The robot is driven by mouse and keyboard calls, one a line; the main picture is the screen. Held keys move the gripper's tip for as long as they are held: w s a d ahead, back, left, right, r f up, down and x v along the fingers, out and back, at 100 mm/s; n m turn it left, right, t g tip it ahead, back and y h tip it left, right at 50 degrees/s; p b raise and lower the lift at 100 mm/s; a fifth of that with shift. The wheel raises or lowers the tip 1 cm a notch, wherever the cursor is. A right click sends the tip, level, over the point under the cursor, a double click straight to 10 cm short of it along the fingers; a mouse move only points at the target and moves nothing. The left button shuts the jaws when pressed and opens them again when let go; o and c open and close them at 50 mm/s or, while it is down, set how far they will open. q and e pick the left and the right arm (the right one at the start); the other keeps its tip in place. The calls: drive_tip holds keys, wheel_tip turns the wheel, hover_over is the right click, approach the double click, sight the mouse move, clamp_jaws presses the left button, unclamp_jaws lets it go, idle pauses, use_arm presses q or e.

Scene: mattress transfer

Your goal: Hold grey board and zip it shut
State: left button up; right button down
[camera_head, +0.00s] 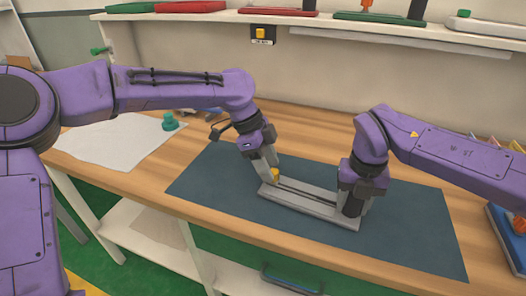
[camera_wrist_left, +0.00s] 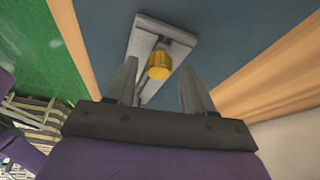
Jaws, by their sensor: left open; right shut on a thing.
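The grey board (camera_head: 308,206) lies on a dark blue mat (camera_head: 225,185) on the wooden table, with a dark slot along its length. A yellow pull (camera_head: 275,174) stands at its left end. My left gripper (camera_head: 271,172) is at that end. In the left wrist view the yellow pull (camera_wrist_left: 159,65) is beyond and between the two open fingers (camera_wrist_left: 160,85), near the end of the grey board (camera_wrist_left: 150,38). I cannot tell whether the fingers touch it. My right gripper (camera_head: 351,205) is shut on the board's right end; its fingertips are partly hidden.
A white cloth or sheet (camera_head: 115,140) lies at the left of the table with a green knob-like object (camera_head: 170,122) at its edge. A blue tray (camera_head: 508,240) with colourful items stands at the right. A shelf (camera_head: 320,20) runs along the back wall. The mat's front part is clear.

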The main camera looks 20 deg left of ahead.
drive_tip(key=shift+r, duration=0.1)
use_arm(q)
drive_tip(key=v, duration=1.1)
use_arm(e)
drive_tip(key=c, duration=0.5)
unclamp_jaws()
